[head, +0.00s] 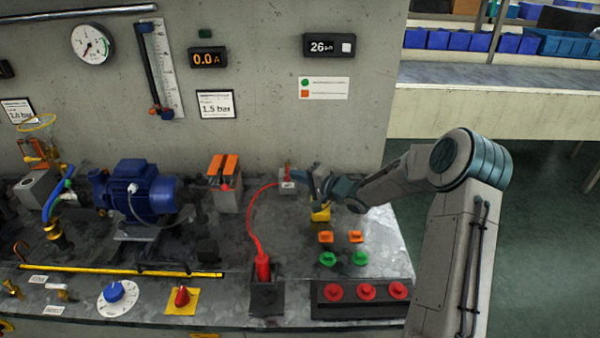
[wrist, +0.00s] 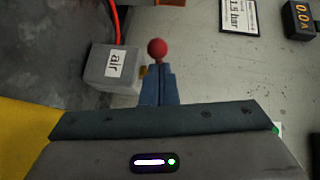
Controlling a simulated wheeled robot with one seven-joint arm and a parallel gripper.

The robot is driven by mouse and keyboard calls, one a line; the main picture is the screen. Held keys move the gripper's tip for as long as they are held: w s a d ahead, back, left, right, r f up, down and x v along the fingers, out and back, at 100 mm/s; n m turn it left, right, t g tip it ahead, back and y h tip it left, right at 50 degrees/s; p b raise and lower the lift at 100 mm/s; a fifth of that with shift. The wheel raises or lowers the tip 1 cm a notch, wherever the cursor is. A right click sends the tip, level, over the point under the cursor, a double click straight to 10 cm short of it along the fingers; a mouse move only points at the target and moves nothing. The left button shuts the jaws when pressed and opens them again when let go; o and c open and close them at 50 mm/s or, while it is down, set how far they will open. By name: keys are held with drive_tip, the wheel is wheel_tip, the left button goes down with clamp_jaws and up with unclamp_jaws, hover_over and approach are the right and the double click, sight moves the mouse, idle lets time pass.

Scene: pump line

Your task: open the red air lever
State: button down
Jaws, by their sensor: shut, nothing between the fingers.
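The red air lever (head: 288,171) stands upright at the grey air box (head: 287,187) near the back of the bench. In the wrist view its round red knob (wrist: 157,48) shows just beyond my fingertips, and the box with its "air" label (wrist: 114,64) lies to the left. My gripper (head: 313,181) is right of the lever in the head view. In the wrist view its fingers (wrist: 158,86) are together and empty, pointing at the lever. The fingertips hide the lever's lower part; I cannot tell whether they touch it.
A red hose (head: 250,223) runs from the air box to a red plug in a black holder (head: 267,297). A yellow object (head: 320,214) sits below my gripper. Orange and green buttons (head: 343,248) and a red button panel (head: 365,296) are in front. The wall (head: 260,120) is close behind.

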drive_tip(key=d, duration=0.1)
drive_tip(key=s+d, duration=0.1)
drive_tip(key=d, duration=0.1)
drive_tip(key=d+p, duration=0.1)
drive_tip(key=d, duration=0.1)
drive_tip(key=shift+s+d+r, duration=0.2)
drive_tip(key=shift+d+r, duration=0.05)
drive_tip(key=shift+r, duration=0.15)
drive_tip(key=s+v, duration=0.1)
drive_tip(key=v, duration=0.6)
drive_tip(key=shift+s, duration=0.2)
